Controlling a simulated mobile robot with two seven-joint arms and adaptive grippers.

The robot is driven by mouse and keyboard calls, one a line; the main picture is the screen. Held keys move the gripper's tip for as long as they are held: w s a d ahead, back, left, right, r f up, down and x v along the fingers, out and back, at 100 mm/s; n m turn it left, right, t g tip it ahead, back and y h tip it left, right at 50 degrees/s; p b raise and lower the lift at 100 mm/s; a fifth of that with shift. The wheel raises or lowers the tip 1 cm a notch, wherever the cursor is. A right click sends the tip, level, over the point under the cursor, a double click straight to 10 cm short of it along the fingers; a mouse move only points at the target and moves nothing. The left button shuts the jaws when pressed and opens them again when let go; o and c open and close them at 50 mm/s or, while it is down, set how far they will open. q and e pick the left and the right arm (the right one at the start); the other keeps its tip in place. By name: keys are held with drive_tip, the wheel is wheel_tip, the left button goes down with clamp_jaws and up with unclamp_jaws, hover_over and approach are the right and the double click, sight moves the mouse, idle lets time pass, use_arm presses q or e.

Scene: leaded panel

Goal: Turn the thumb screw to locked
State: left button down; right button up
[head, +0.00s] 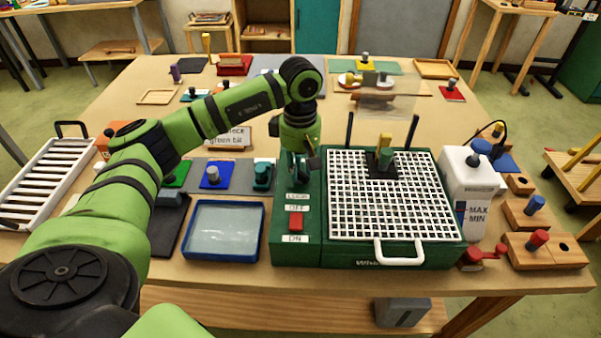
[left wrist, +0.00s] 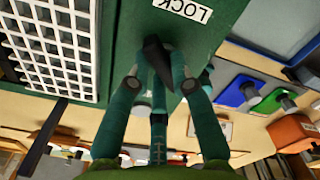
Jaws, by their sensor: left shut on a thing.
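The thumb screw (left wrist: 154,52) shows in the left wrist view as a dark, pointed piece against the green housing (left wrist: 125,22), beside a white LOCK label (left wrist: 183,10). My left gripper (left wrist: 158,78) is shut on it, with teal fingers around its dark body. In the head view my left gripper (head: 297,162) points down at the back of the green housing (head: 282,225), left of the white grid. There the gripper mostly hides the screw. I cannot tell how far the screw is turned. My right gripper is not in view.
A white grid (head: 385,222) with a front handle lies on the green machine. A red switch (head: 295,220) sits between the OFF and ON labels. A blue-rimmed tray (head: 222,231) lies to the left. A white tank (head: 468,170) and wooden blocks (head: 545,250) stand to the right.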

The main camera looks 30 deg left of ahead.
sight(299, 169)
use_arm(q)
drive_tip(key=n+b, duration=0.2)
drive_tip(key=n, duration=0.2)
drive_tip(key=shift+a+f+n, duration=0.1)
drive_tip(key=shift+n, duration=0.2)
drive_tip(key=shift+a+n+b, duration=0.1)
drive_tip(key=shift+n+b, duration=0.55)
drive_tip(key=shift+n, duration=1.65)
drive_tip(key=c, duration=1.1)
unclamp_jaws()
wheel_tip(299, 169, up, 12)
